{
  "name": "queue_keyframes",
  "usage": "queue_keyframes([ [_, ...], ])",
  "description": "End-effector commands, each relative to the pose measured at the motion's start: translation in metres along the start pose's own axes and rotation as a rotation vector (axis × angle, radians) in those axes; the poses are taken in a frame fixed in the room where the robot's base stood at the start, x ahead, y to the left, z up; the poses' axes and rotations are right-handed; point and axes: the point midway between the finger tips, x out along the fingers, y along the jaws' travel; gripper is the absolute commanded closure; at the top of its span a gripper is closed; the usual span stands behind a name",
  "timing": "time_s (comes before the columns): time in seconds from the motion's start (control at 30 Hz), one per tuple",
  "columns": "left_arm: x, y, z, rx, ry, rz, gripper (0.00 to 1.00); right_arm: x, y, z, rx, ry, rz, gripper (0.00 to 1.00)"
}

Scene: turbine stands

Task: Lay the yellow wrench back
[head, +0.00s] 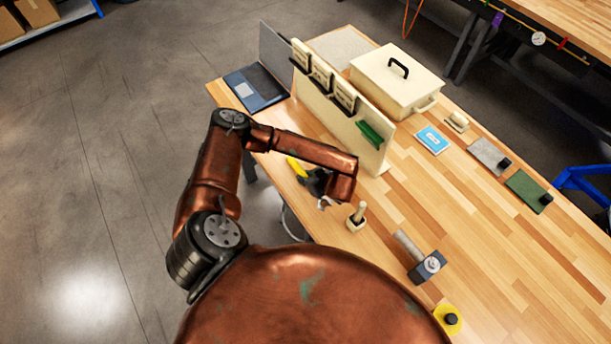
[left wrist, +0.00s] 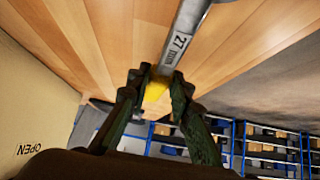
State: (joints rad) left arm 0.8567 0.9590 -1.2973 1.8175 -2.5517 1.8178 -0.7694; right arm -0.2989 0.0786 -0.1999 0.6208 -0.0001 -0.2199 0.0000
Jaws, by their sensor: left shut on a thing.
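The yellow wrench shows in the head view as a yellow handle (head: 297,168) on one side of my left gripper (head: 317,183) and a grey jaw end on the other. My left gripper is shut on it, close over the near left part of the wooden table (head: 470,240). In the left wrist view the fingers (left wrist: 160,84) close around the yellow part of the wrench (left wrist: 155,91), and the grey shaft marked "27 mm" (left wrist: 178,42) runs up out of frame. I cannot tell whether the wrench touches the table. My right gripper is not in view.
A cream upright panel (head: 345,118) with a green holder (head: 369,134) stands behind the gripper. A small wooden-handled tool (head: 357,216) and a hammer (head: 420,257) are to the right. The table's right middle is clear.

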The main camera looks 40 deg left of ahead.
Motion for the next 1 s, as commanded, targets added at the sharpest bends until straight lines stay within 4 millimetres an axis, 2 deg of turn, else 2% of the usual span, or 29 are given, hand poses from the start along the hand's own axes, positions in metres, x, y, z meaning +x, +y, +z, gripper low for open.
queue_keyframes([
  [0.57, 0.0054, 0.0001, 0.0046, 0.0, 0.001, 0.0, 1.0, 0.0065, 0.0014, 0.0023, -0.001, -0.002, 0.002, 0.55],
  [0.6, 0.0047, 0.0, 0.004, 0.0, 0.001, 0.0, 0.78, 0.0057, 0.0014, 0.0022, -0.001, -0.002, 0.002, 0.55],
  [0.87, 0.0045, -0.0001, 0.004, 0.0, 0.001, 0.0, 0.6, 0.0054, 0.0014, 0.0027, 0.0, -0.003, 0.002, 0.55],
  [1.0, 0.0046, -0.0001, 0.0041, 0.0, 0.001, 0.0, 0.6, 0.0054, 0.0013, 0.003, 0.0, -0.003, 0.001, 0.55],
])
